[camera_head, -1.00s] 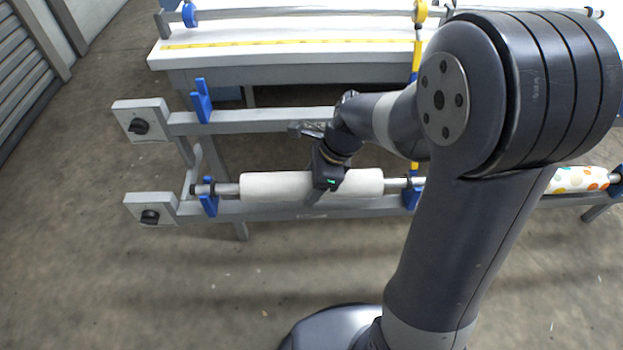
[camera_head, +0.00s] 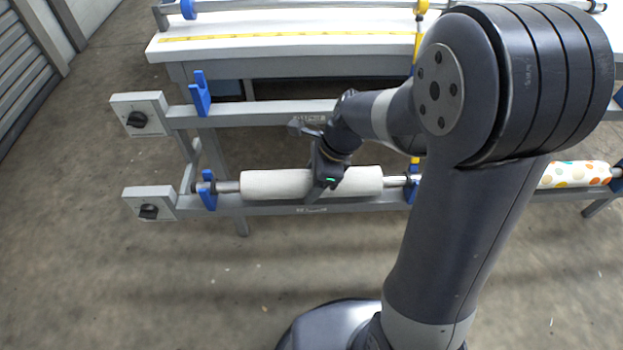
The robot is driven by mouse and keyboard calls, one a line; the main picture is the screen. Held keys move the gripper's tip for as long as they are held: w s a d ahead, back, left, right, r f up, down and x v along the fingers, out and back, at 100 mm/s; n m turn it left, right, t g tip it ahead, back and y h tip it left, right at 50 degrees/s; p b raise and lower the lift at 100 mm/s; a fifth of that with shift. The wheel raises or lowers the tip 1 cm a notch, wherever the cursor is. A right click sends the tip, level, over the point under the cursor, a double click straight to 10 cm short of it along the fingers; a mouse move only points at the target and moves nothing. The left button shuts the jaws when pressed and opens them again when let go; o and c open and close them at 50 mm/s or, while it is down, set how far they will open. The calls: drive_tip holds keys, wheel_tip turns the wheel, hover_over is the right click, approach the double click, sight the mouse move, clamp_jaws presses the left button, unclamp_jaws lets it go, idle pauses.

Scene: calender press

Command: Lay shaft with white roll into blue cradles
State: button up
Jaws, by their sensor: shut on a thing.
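The white roll (camera_head: 275,184) on its metal shaft (camera_head: 228,187) lies level along the lower grey rail. My gripper (camera_head: 322,190) is shut on the white roll near its middle, from above and behind. The shaft's left end is at the lower left blue cradle (camera_head: 207,192). Its right end is at the lower right blue cradle (camera_head: 412,190), partly hidden by my arm. I cannot tell whether the shaft is fully seated in both. Another blue cradle (camera_head: 200,95) stands empty on the upper rail.
Grey rails with black-knobbed end boxes (camera_head: 140,120) form the frame. A dotted roll (camera_head: 575,174) lies at the right on the same lower line. Behind is a white table (camera_head: 290,52) with a yellow measuring strip. The floor in front at left is clear.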

drive_tip(key=o, duration=1.4)
drive_tip(key=shift+c, duration=0.2)
drive_tip(key=p+v, duration=0.3)
drive_tip(key=v, duration=0.7)
drive_tip(key=shift+d+r, duration=0.2)
drive_tip(key=shift+r, duration=0.15)
drive_tip(key=shift+f, duration=0.1)
drive_tip(key=b+x, duration=0.3)
drive_tip(key=x, duration=0.7)
drive_tip(key=shift+a+f, duration=0.2)
drive_tip(key=shift+f, duration=0.15)
drive_tip(key=shift+r, duration=0.5)
